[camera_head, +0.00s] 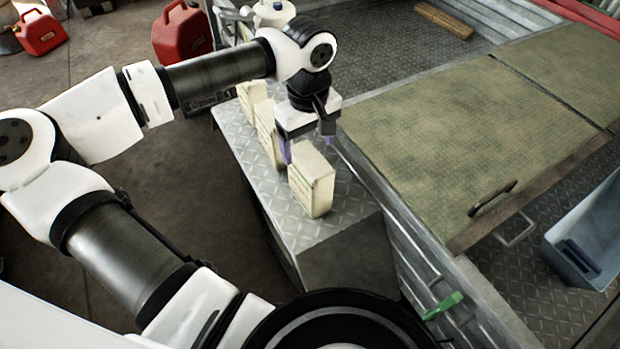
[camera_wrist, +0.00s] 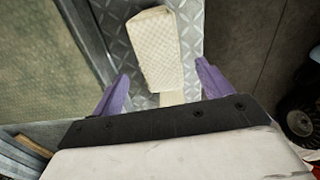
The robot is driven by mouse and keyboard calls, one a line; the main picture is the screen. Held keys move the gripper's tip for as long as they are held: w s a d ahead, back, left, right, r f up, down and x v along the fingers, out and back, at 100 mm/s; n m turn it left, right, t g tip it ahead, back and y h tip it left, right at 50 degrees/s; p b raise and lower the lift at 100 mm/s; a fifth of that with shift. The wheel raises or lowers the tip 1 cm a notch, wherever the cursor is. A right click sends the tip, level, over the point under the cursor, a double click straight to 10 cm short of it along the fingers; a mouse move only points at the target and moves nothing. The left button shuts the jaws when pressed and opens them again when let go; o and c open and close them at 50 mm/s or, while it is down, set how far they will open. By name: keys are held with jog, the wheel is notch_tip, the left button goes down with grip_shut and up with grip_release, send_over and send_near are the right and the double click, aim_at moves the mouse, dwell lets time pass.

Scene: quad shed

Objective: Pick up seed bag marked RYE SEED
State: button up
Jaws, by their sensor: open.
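Several cream seed bags stand in a row on a diamond-plate ledge (camera_head: 350,222). The nearest bag (camera_head: 312,180) stands upright toward the ledge's near end. Another bag (camera_head: 266,128) and a farther one (camera_head: 247,94) stand behind it to the left. Their print is too small to read, so I cannot tell which is RYE SEED. My gripper (camera_head: 307,147) is open, its purple fingers pointing down just behind the nearest bag. In the wrist view, a bag's pale top (camera_wrist: 155,50) lies ahead of my open gripper (camera_wrist: 161,88); part of another bag (camera_wrist: 172,97) shows between the fingers, mostly hidden.
A greenish lid with a handle (camera_head: 480,130) lies right of the ledge. A blue bin (camera_head: 590,235) is at the far right. Red fuel cans (camera_head: 182,40) stand on the floor at the back left. The floor left of the ledge is open.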

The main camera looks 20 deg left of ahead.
aim_at(310, 158)
jog(key=f, duration=0.5)
jog(key=shift+s+d+p, duration=0.25)
jog(key=shift+s+p, duration=0.05)
jog(key=shift+p, duration=0.05)
jog(key=shift+c, duration=0.5)
grip_shut()
